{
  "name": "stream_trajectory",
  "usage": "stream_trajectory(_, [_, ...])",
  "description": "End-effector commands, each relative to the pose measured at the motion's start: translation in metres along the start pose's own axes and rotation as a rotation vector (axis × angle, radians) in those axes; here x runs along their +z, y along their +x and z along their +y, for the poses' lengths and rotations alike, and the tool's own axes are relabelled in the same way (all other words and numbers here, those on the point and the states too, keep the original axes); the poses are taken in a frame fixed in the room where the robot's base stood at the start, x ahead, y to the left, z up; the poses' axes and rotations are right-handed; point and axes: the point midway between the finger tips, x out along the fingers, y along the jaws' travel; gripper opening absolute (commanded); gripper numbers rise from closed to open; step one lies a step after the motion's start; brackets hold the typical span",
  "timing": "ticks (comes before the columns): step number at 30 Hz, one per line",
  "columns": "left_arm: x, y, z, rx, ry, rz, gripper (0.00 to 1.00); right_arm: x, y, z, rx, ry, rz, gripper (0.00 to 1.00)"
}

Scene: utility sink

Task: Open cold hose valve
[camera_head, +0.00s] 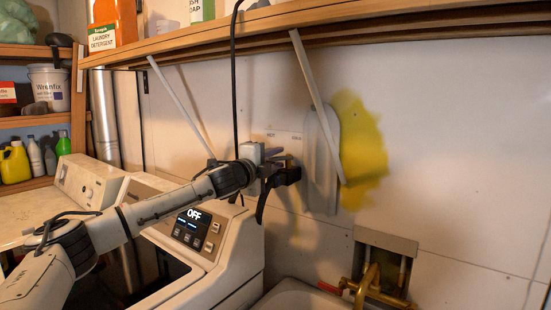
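A white wall panel (288,137) with small labels that seem to read hot and cold is set in the back wall above the washer. The cold hose valve itself cannot be made out; my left gripper covers the area below the labels. My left gripper (284,172) reaches in from the left, with its dark fingers in front of the panel, near its cold side. The fingers overlap with dark parts behind them, so I cannot tell their opening or whether they touch a valve. My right gripper is not in view.
A washer (225,240) with an OFF display stands below my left arm. A wooden shelf (270,22) with slanted braces runs above. A white ironing-board-like panel (322,160) hangs just right of the gripper. A sink (300,297) with a brass faucet (369,286) is at lower right.

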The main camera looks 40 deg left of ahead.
Motion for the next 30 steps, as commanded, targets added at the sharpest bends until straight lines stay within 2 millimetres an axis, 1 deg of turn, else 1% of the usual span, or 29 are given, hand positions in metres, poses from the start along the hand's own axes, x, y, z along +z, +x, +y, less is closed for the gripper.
stream_trajectory(5, [0.000, 0.000, 0.000, 0.000, 0.000, 0.000, 0.27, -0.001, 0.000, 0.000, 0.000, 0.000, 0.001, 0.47])
stream_trajectory(9, [0.000, 0.000, 0.000, 0.000, 0.000, 0.000, 0.03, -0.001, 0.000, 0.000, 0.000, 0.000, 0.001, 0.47])
stream_trajectory(10, [0.000, 0.000, 0.000, 0.000, 0.000, 0.000, 0.00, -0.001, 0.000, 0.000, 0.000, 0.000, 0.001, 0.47])
stream_trajectory(20, [-0.002, -0.001, 0.001, 0.000, -0.001, -0.023, 0.00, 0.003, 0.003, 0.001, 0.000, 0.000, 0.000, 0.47])
stream_trajectory(26, [-0.006, -0.003, 0.004, 0.000, -0.003, -0.115, 0.00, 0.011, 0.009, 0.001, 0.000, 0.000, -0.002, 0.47])
stream_trajectory(30, [-0.010, -0.005, 0.003, 0.001, -0.004, -0.216, 0.00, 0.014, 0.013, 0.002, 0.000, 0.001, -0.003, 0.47])
